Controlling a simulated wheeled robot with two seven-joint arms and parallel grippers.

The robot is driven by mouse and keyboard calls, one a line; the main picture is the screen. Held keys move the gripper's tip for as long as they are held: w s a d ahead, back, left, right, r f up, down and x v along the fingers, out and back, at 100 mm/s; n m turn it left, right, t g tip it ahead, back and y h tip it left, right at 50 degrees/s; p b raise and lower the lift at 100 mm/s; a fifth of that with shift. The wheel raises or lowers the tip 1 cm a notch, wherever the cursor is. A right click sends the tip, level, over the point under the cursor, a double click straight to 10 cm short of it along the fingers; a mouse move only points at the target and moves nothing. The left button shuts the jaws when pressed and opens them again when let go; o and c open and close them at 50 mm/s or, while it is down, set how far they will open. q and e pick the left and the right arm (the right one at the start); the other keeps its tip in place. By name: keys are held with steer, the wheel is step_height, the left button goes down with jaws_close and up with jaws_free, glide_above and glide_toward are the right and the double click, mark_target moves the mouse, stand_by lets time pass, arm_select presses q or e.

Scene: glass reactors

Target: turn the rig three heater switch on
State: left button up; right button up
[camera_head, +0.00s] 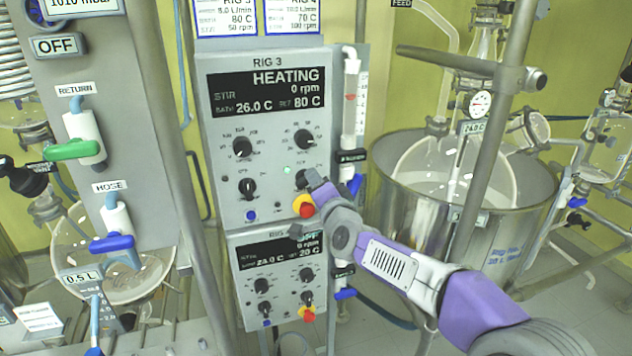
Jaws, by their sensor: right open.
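The rig 3 control box (232,205) is a grey panel labelled RIG 3. Its dark display (266,91) reads HEATING, 0 rpm, bath 26.0 C and set 80 C. Below are two upper dials and two lower black knobs; the small labels are too fine to read. A green light (287,170) glows left of the lower right knob (301,179). My right gripper (314,180) is open, its tip close beside that knob; I cannot tell whether they touch. A red and yellow button (303,206) sits just below. My left gripper is not in view.
A second, similar box (284,275) hangs directly below. A flow tube (350,105) with a black valve runs along the panel's right side. A steel bath (405,210) with a glass vessel stands to the right, behind metal posts. Valves with coloured handles are at left.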

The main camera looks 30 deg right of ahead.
steer(key=v, duration=0.6)
stand_by(0.4)
steer(key=w+a+f+n+g+y, duration=0.15)
steer(key=a+f, duration=0.25)
steer(key=f, duration=0.7)
steer(key=a+f+n+g+y+p, duration=0.1)
steer(key=a+f+n+g+y, duration=0.15)
steer(key=f, duration=0.75)
steer(key=a+f+n+g+y, duration=0.1)
steer(key=a+f+n+g, duration=0.3)
steer(key=f, duration=0.7)
steer(key=s+a+f+g+y, duration=0.1)
steer(key=s+a+f, duration=0.2)
steer(key=f, duration=0.2)
steer(key=s+a+f+n+g, duration=0.1)
steer(key=s+a+f+g, duration=0.15)
steer(key=f, duration=0.25)
steer(key=s+a+f+g+y, duration=0.1)
steer(key=s+a+f, duration=0.1)
steer(key=s+f, duration=0.25)
steer(key=s+a+f+n+g, duration=0.1)
steer(key=s+a+f+g, duration=0.1)
steer(key=s, duration=0.5)
steer(key=s+a+f+n+g+y+p, duration=0.1)
steer(key=s+a+f+n+g, duration=0.1)
steer(key=s+a+f, duration=0.2)
steer(key=s+f, duration=0.3)
steer(key=shift+a+y, duration=0.3)
steer(key=shift+a+g, duration=0.1)
steer(key=shift+g, duration=0.15)
